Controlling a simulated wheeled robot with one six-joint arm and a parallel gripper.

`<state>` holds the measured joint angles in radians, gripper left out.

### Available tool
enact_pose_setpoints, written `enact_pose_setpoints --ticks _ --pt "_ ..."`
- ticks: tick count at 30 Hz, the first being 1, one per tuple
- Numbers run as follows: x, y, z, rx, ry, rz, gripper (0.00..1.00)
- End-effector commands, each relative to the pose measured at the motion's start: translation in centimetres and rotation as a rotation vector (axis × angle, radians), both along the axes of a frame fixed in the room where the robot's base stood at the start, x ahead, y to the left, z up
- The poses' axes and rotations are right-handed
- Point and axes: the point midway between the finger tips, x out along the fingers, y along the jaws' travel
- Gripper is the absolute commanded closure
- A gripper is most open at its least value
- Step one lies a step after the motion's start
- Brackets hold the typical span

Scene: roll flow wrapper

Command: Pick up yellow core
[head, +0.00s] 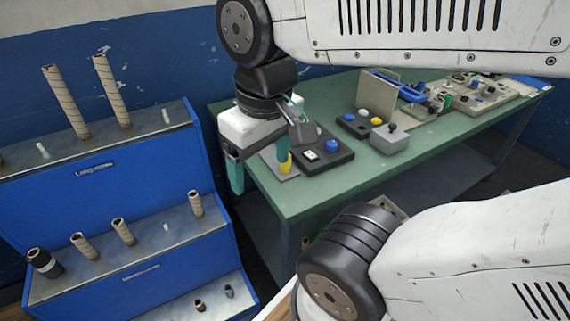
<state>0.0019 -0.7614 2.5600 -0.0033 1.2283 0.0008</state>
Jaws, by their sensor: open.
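My gripper (261,179) hangs in the head view over the near left corner of the green table. Its two teal fingers are spread apart with nothing seen between them. A small yellow piece (286,164), which looks like the yellow core, stands on a grey plate (284,178) at that corner. It is right by my right finger, which partly hides it; I cannot tell whether they touch. The left finger hangs out past the table's left edge.
A black block (340,162) with a blue knob stands just right of the yellow piece. More fixtures and a grey box (390,138) stand farther along the green table (410,165). A blue stepped rack (100,210) with several tan cores is at left.

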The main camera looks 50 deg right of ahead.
Motion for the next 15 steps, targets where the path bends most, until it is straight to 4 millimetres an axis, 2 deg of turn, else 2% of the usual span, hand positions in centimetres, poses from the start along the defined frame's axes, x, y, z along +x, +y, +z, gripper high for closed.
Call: enact_pose_setpoints --ticks 1,3,8,11,15 --pt "0.0 0.0 0.0 0.000 0.000 0.000 0.29" --pt "0.0 -0.2 0.0 0.000 0.001 -0.009 0.42" --pt "0.8 -1.7 -1.5 0.004 0.086 -0.089 0.42" --pt "2.2 -3.5 -2.7 0.014 0.161 -0.166 0.42" --pt "5.0 -6.8 -4.7 0.034 0.230 -0.247 0.42"
